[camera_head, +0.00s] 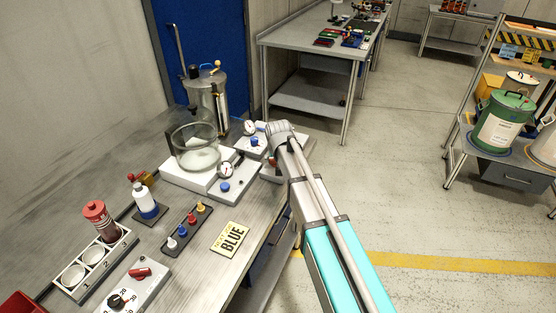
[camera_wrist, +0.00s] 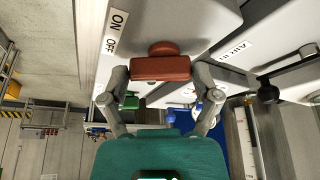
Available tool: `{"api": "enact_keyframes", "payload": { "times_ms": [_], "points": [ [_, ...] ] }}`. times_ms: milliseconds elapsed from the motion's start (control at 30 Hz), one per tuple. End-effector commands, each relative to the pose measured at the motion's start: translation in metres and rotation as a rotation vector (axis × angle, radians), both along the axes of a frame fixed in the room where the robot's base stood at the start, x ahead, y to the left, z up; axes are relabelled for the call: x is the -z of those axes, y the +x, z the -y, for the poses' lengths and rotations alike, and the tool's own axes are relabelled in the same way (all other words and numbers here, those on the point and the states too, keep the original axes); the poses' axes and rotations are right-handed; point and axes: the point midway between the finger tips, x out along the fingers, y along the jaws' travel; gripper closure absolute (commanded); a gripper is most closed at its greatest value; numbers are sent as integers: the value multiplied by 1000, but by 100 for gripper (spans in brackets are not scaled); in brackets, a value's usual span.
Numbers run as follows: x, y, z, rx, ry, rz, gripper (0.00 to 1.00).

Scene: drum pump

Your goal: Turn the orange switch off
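The orange switch (camera_wrist: 161,68), a red-orange bar handle on a round hub, sits on a pale grey box (camera_wrist: 190,20) in the wrist view. A label reading ON and OFF (camera_wrist: 115,32) is on the box beside it; the bar lies crosswise in the picture. My gripper (camera_wrist: 161,74) has one finger at each end of the bar, very close to it. I cannot tell whether the fingers press on it. In the head view my arm reaches to the box (camera_head: 286,172) at the bench's right edge; the arm mostly hides the switch and my gripper.
The bench (camera_head: 190,255) holds a glass vessel (camera_head: 196,147) on a white base, gauge boxes (camera_head: 251,142), a row of coloured knobs (camera_head: 183,229), a yellow BLUE card (camera_head: 230,239) and a bottle rack (camera_head: 92,262). Open floor (camera_head: 400,190) lies to the right.

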Motion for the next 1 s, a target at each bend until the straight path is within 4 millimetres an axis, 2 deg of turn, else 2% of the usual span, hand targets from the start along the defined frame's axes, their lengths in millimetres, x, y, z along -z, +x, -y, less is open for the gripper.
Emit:
{"api": "enact_keyframes", "payload": {
  "times_ms": [33, 133, 167, 867, 900, 967, 1000],
  "points": [
    [0, 0, 0, 0, 1, 0, 46],
    [0, 0, 0, 0, 1, 0, 65],
    [0, 0, -1, 0, 1, 0, 68],
    [0, 0, -1, -99, 1, 0, 68],
    [0, 0, -1, -100, 1, 0, 13],
    [0, 0, -1, -99, 1, 0, 1],
    [0, 0, -1, -99, 1, 0, 0]
  ]
}}
